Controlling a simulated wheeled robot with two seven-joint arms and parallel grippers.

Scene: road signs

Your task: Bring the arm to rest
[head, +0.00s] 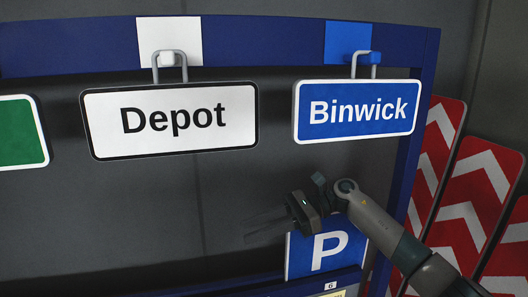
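My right gripper (248,229) comes in from the lower right and points left, below the hanging signs. Its two thin dark fingers look apart with nothing between them. It is in front of the dark panel, beside the upper edge of a blue P sign (305,263), and partly covers that sign. A white Depot sign (170,140) with a black border hangs from a hook at upper middle. A blue Binwick sign (330,130) hangs at upper right, above my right arm. My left gripper is not in view.
A blue frame (260,40) with a white patch and a blue patch runs across the top. A green sign (18,130) is cut off at the left. Red and white chevron boards (480,180) stand at the right. The dark area below the Depot sign is clear.

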